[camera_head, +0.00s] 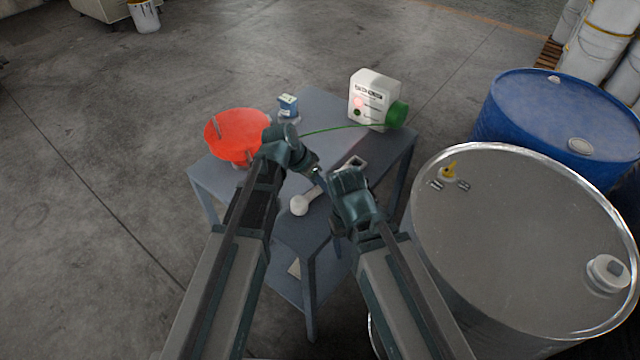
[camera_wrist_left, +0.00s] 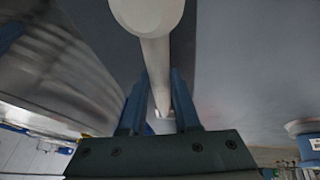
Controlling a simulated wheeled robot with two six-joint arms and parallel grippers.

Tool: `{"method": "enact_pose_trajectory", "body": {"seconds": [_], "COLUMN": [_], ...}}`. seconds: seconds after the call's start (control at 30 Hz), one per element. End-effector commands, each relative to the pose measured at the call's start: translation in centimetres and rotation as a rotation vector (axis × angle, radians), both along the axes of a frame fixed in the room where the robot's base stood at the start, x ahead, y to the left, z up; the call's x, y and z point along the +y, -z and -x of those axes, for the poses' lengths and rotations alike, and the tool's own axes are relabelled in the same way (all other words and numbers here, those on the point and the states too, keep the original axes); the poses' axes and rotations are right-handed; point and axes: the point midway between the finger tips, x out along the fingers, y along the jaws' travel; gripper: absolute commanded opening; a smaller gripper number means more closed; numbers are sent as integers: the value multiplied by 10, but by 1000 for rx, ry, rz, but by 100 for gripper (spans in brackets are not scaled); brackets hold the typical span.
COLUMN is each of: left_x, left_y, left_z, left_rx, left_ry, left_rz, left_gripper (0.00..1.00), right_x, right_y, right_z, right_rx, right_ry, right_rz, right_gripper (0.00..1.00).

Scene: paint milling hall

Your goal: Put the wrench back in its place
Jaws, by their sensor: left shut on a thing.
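A pale wrench (camera_head: 300,204) with a round end and a straight shaft shows over the near part of the grey-blue table (camera_head: 325,110). My left gripper (camera_head: 317,174) is shut on its shaft. In the left wrist view, the shaft of the wrench (camera_wrist_left: 156,60) runs between the two fingers (camera_wrist_left: 158,105), with the round end at the top edge. A grey piece with an opening (camera_head: 355,163) shows beyond the grippers; I cannot tell whether it is the wrench's other end. My right gripper (camera_head: 345,182) is close beside the left one, and its fingers are hidden.
A red round dish-like thing (camera_head: 238,132) is at the table's left. A small blue item (camera_head: 288,106) and a white box (camera_head: 374,96) with a green reel (camera_head: 397,114) and green cable stand at the back. A grey drum (camera_head: 520,240) and blue drum (camera_head: 560,110) crowd the right.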

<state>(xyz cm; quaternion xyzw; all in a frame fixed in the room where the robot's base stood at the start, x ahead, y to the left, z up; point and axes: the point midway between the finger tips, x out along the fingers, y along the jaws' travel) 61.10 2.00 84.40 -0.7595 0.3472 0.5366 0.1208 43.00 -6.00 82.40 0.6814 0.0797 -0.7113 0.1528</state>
Motion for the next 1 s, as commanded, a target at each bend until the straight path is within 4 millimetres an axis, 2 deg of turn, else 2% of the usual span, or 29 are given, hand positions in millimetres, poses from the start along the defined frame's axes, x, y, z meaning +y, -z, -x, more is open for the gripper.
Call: {"method": "enact_pose_trajectory", "body": {"seconds": [0.5,0.53,0.7,1.0], "left_x": [0,0,0,0], "left_y": [3,2,2,0], "left_z": [0,0,0,0], "left_rx": [-1,-1,0,0], "left_ry": [0,0,0,0], "left_rz": [1,1,0,0], "left_gripper": [0,36,65,65], "right_x": [0,0,0,0], "right_y": [3,2,2,0], "right_z": [0,0,0,0], "right_rx": [0,0,0,0], "right_ry": [0,0,0,0], "right_rz": [0,0,0,0], "right_gripper": [68,68,68,68]}}
